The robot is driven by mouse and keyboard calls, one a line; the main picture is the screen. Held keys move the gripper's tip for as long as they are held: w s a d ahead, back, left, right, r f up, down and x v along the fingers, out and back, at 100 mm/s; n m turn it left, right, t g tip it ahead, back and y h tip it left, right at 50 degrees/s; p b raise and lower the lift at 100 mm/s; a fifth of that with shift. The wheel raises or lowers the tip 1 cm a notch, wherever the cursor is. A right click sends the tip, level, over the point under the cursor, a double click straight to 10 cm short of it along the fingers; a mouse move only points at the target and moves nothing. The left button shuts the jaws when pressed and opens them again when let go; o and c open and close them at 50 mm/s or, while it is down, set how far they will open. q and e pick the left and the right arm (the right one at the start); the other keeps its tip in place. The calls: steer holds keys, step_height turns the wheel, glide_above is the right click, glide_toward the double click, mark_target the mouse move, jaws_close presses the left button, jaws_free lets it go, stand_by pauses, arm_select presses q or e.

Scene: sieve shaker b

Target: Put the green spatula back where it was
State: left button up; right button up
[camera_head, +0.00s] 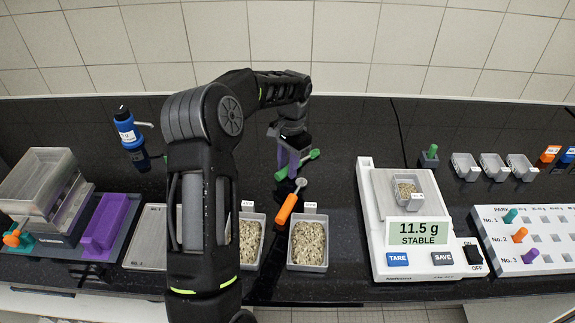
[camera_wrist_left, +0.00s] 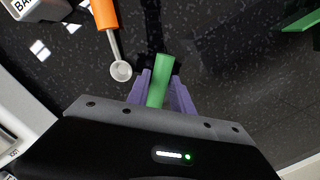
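The green spatula (camera_head: 313,154) shows on both sides of my left gripper (camera_head: 290,160) in the head view, above the dark bench behind the two sample trays. In the left wrist view its green handle (camera_wrist_left: 160,82) lies between the purple fingers of my left gripper (camera_wrist_left: 160,95), which are shut on it. Its far parts are partly hidden by the gripper. My right gripper is not in view.
Two trays of grains (camera_head: 308,245) stand at the front. Right of them a balance (camera_head: 375,235) reads 11.5 g, with a small tray on it. A peg board (camera_head: 520,240), empty trays (camera_head: 493,168), a blue bottle (camera_head: 127,130) and stacked sieves (camera_head: 45,185) stand around. Bare bench lies behind the balance.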

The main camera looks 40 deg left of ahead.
arm_select(q)
steer(key=shift+o, duration=1.4)
steer(key=shift+r, duration=0.45)
steer(key=r, duration=0.6)
steer(key=shift+w+b, duration=0.3)
steer(key=shift+b, duration=0.05)
steer(key=r+p, duration=0.4)
steer(key=r, duration=0.1)
steer(key=shift+w+r, duration=0.2)
steer(key=shift+r, duration=0.05)
steer(key=shift+d+f, duration=0.1)
